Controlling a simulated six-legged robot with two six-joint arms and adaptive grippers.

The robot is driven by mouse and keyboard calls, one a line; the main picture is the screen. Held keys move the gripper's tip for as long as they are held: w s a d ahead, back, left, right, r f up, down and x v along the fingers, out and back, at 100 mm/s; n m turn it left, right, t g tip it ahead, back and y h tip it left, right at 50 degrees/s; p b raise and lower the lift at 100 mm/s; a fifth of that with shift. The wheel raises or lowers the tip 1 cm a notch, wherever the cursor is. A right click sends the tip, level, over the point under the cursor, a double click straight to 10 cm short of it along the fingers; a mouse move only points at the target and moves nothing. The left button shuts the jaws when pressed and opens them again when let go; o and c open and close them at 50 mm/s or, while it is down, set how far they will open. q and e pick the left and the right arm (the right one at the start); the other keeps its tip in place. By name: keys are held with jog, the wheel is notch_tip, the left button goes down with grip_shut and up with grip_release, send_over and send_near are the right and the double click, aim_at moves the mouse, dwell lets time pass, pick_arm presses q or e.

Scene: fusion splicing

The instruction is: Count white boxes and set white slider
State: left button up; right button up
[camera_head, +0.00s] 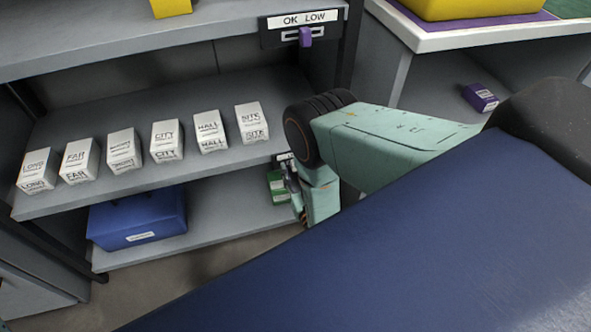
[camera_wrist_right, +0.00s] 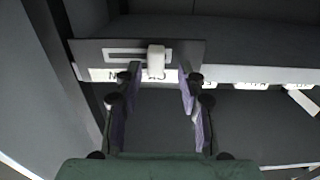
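Several white boxes (camera_head: 167,141) stand in a row on the middle shelf in the head view, with labels such as LONG, FAR, CITY, HALL and SITE. The white slider (camera_wrist_right: 155,61) sits in a slotted dark plate (camera_wrist_right: 185,52) in the right wrist view, above an upside-down white label. My right gripper (camera_wrist_right: 158,77) is open, its fingertips apart on either side of the slider; I cannot tell whether they touch it. In the head view my right gripper (camera_head: 297,197) is below the middle shelf's right end, partly hidden by its arm. My left gripper is not in view.
A purple slider (camera_head: 305,37) sits under an OK LOW label on the upper shelf. A blue bin (camera_head: 138,218) and a green box (camera_head: 278,187) are on the bottom shelf. A purple box (camera_head: 481,97) lies at the right. My arm covers the right foreground.

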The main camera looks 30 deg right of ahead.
jog(key=shift+s, duration=0.1)
jog(key=v, duration=0.7)
jog(key=shift+s+f, duration=0.1)
jog(key=shift+s, duration=0.05)
dwell(0.3)
jog(key=s+a+f+n+g+y+p, duration=0.1)
jog(key=s+f+g, duration=0.45)
jog(key=s, duration=0.25)
jog(key=s+a+f+n+g+y+p, duration=0.1)
jog(key=s+f+g, duration=0.3)
jog(key=s+g, duration=0.25)
jog(key=s+a+r+g+y+p, duration=0.15)
jog(key=s+r+g+p, duration=0.3)
jog(key=s+r, duration=0.65)
notch_tip(320, 180, up, 9)
jog(key=w+g+p, duration=0.1)
jog(key=p, duration=0.2)
jog(key=shift+w, duration=0.2)
